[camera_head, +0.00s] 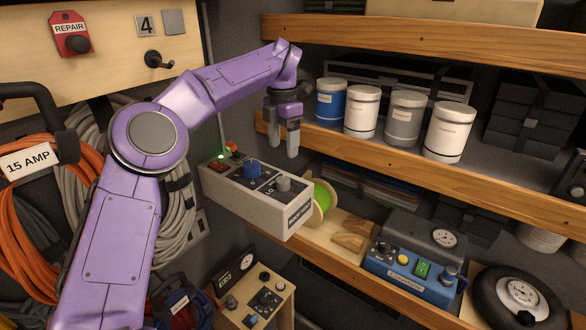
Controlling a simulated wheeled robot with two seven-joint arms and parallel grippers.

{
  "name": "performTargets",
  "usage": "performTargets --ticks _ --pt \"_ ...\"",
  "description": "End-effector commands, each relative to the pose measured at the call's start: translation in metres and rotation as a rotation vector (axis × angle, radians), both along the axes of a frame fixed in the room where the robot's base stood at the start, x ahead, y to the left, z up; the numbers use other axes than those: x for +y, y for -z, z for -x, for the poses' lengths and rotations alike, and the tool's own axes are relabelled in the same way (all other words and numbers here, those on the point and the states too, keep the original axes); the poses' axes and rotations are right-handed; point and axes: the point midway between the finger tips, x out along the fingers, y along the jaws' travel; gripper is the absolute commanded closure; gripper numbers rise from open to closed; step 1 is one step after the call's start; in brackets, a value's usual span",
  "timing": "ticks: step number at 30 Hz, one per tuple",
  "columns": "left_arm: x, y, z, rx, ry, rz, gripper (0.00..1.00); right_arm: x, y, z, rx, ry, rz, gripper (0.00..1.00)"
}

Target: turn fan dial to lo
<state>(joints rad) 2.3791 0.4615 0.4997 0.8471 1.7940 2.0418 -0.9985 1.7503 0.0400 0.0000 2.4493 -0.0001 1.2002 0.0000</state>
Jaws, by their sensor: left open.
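A light grey control box (243,198) sits left of centre, below my left arm. Its front label looks like a fan label, but the lettering is too small to be sure. On its top are a red switch (217,166) near a lit green lamp, a blue knob (252,169) and a grey knob (283,184). I cannot read the dial marks or pointer settings. My left gripper (284,151) is open and empty, with its fingers pointing down. It appears above and behind the grey knob, apart from it. My right gripper is out of view.
A wooden shelf edge (430,36) and a lower shelf with paint cans (405,114) are right of the gripper. A green spool (322,197) stands beside the box. A blue compressor (415,270) is lower right. Coiled cords (28,225) hang at left.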

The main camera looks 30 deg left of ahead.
Motion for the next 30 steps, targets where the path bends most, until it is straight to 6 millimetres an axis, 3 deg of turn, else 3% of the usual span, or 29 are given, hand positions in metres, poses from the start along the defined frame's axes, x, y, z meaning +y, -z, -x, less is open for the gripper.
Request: performTargets --ticks 15,26,27,30 --pt "-0.001 0.092 0.001 0.003 0.002 0.001 0.33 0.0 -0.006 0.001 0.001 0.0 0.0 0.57" --pt "0.0 0.104 0.001 -0.001 -0.001 0.0 0.33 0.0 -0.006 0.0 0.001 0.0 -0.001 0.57" --pt "0.0 0.104 0.001 -0.001 -0.001 0.0 0.4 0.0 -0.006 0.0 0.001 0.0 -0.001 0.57" --pt "0.0 0.104 0.001 -0.001 -0.001 0.0 0.72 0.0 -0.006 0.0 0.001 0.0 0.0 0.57"
